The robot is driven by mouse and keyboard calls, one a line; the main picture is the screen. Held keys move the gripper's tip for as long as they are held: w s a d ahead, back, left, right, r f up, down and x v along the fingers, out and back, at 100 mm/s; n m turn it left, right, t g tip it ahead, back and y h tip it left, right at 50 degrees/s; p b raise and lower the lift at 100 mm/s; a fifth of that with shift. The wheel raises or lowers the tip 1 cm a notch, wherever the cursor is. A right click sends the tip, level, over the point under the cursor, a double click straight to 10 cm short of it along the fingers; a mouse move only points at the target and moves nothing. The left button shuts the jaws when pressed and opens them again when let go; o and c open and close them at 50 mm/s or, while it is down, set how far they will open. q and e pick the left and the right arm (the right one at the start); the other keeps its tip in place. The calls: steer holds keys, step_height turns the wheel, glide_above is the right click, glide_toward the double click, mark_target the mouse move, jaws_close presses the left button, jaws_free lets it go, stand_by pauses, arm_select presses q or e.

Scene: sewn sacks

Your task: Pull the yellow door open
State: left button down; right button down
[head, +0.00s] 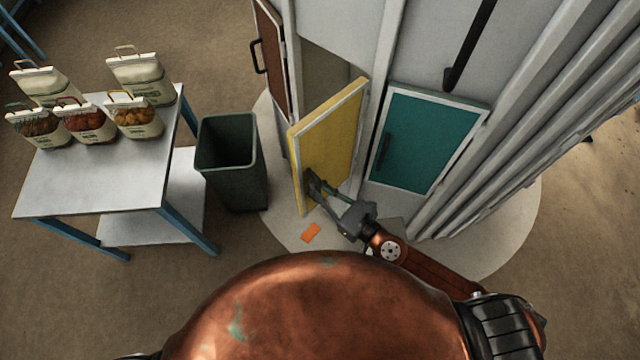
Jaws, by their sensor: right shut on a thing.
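The yellow door (335,135) stands swung partly open from the grey cabinet, with a dark gap showing behind its top edge. Its face is yellow with a pale frame. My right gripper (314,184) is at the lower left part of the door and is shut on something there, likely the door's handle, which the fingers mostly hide. My left gripper is not in view.
A teal door (414,140) with a dark handle is shut to the right. A brown door (272,55) stands at upper left. A dark green bin (232,190) stands close left of the yellow door. A table (90,185) holds several sacks. An orange piece (311,232) lies on the floor.

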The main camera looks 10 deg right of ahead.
steer(key=c, duration=2.3)
jaws_free()
steer(key=shift+o, duration=0.2)
steer(key=shift+s, duration=0.1)
steer(key=v, duration=1.2)
